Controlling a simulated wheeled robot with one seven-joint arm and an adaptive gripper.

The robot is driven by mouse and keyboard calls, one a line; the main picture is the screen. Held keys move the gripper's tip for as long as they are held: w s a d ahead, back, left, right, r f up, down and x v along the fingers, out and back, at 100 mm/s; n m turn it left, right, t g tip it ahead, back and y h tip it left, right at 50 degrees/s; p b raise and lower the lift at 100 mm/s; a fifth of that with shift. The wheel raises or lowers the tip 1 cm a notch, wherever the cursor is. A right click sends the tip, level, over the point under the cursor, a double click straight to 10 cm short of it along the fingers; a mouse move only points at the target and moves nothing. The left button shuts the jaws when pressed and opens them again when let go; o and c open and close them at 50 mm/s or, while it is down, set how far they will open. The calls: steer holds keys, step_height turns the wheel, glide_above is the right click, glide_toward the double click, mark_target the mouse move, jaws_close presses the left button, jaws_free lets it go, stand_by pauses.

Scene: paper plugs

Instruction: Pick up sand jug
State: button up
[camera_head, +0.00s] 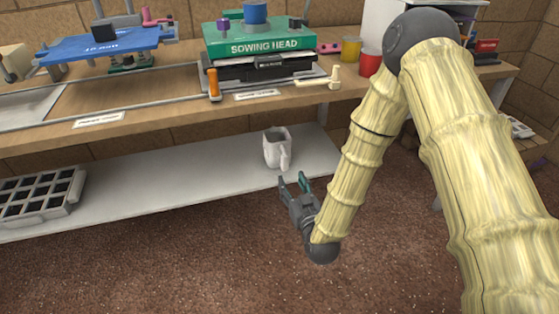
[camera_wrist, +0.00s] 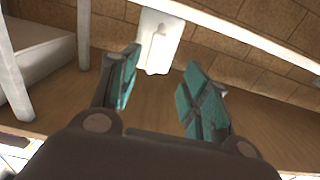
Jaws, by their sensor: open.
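The sand jug, a white-grey jug (camera_head: 277,149) with a handle, stands on the pale lower shelf (camera_head: 190,186) near its right end. My gripper (camera_head: 293,184) is open and empty, just in front of the shelf and below the jug in the head view. In the wrist view the jug (camera_wrist: 157,42) appears beyond and between the open teal-padded fingers of my gripper (camera_wrist: 160,88). Its handle faces the camera. The fingers are apart from the jug. The jug's contents cannot be made out.
A grey cell tray (camera_head: 40,196) lies at the left of the lower shelf. The wooden bench top (camera_head: 150,98) runs above, with a green sowing head (camera_head: 258,40), a blue press (camera_head: 105,45), and red (camera_head: 370,63) and yellow (camera_head: 351,49) cups. The shelf around the jug is clear.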

mark_target(286, 166)
steer(key=b+x, duration=0.1)
steer(key=x, duration=0.4)
steer(key=shift+w+a, duration=0.1)
steer(key=shift+w, duration=0.1)
steer(key=x, duration=0.1)
steer(key=b+x, duration=0.1)
steer(key=x, duration=0.2)
steer(key=shift+w+d+f+b, duration=0.2)
steer(key=shift+d+f+b, duration=0.05)
steer(key=shift+d+b, duration=0.15)
steer(key=shift+w+a+r, duration=0.1)
steer(key=shift+w+a, duration=0.15)
steer(key=shift+w, duration=0.25)
steer(key=shift+c, duration=0.4)
jaws_close()
